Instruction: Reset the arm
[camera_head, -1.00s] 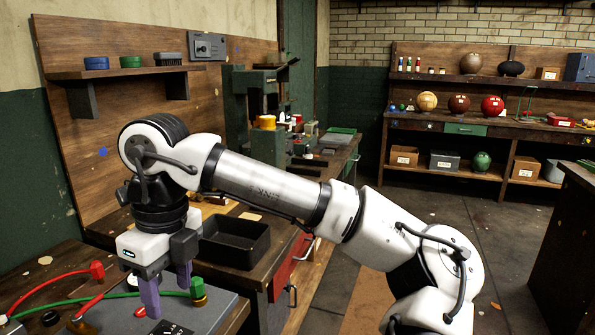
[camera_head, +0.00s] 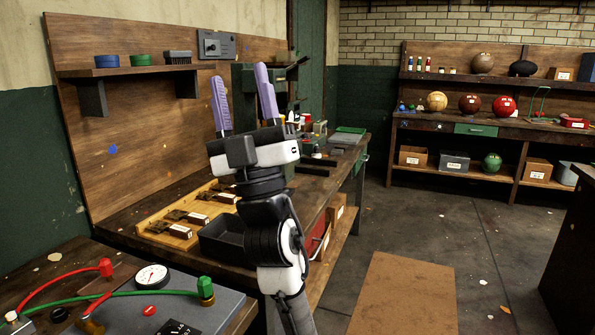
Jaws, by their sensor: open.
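My gripper (camera_head: 242,97) has two purple fingers pointing up, spread apart with nothing between them. It is raised in front of the wooden back board and above the workbench. My arm below it is folded upright, with its white and black wrist (camera_head: 262,185) in front of the black tray. The gripper touches nothing that I can see.
On the near bench are a gauge (camera_head: 152,276) and red and green hoses (camera_head: 104,268). A wooden tray (camera_head: 165,234) with several tools and a black tray (camera_head: 222,244) lie on the workbench. Shelves with balls (camera_head: 470,103) stand at the back.

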